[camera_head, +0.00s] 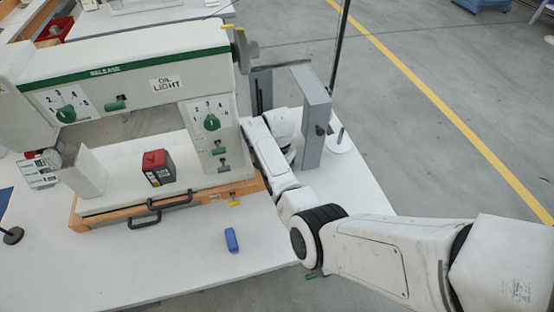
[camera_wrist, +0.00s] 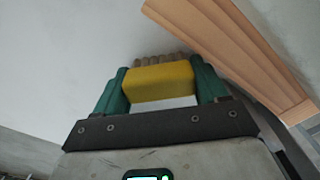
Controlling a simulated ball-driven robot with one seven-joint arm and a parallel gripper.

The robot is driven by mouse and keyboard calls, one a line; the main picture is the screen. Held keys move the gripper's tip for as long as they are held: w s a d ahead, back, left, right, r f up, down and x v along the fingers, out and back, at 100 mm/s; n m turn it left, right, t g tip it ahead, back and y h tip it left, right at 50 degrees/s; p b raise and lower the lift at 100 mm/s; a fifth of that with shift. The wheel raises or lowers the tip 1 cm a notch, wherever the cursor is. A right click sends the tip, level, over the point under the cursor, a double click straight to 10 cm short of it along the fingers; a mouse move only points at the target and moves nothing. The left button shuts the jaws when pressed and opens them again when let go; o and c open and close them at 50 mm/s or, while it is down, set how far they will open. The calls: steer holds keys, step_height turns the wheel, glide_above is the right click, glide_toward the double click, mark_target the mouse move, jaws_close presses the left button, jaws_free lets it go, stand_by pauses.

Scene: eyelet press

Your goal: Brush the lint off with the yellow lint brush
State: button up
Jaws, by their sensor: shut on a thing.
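In the wrist view my gripper (camera_wrist: 160,84) is shut on the yellow lint brush (camera_wrist: 160,82), one green finger at each side of its yellow block. Tan bristles show beyond the block, facing a plain pale surface (camera_wrist: 60,50); I cannot tell whether they touch it. In the head view my arm reaches in from the right behind the press (camera_head: 130,60), and the gripper and brush are hidden there. I cannot make out any lint in either view.
The press stands on a wooden base (camera_head: 100,218) with black handles, on a white table (camera_head: 180,265). A red and black box (camera_head: 157,168) sits on the press bed. A blue object (camera_head: 231,240) lies in front. A grey upright box (camera_head: 315,115) stands by my arm. A wooden edge (camera_wrist: 235,45) is at upper right in the wrist view.

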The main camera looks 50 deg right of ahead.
steer(key=shift+s+a, duration=0.2)
steer(key=shift+s, duration=0.05)
step_height(320, 180, up, 3)
steer(key=shift+f+p, duration=0.15)
steer(key=shift+p, duration=1.1)
steer(key=shift+r, duration=1.65)
steer(key=shift+r, duration=1.5)
steer(key=shift+f, duration=0.15)
steer(key=shift+f+b, duration=2.2)
steer(key=shift+f, duration=1.35)
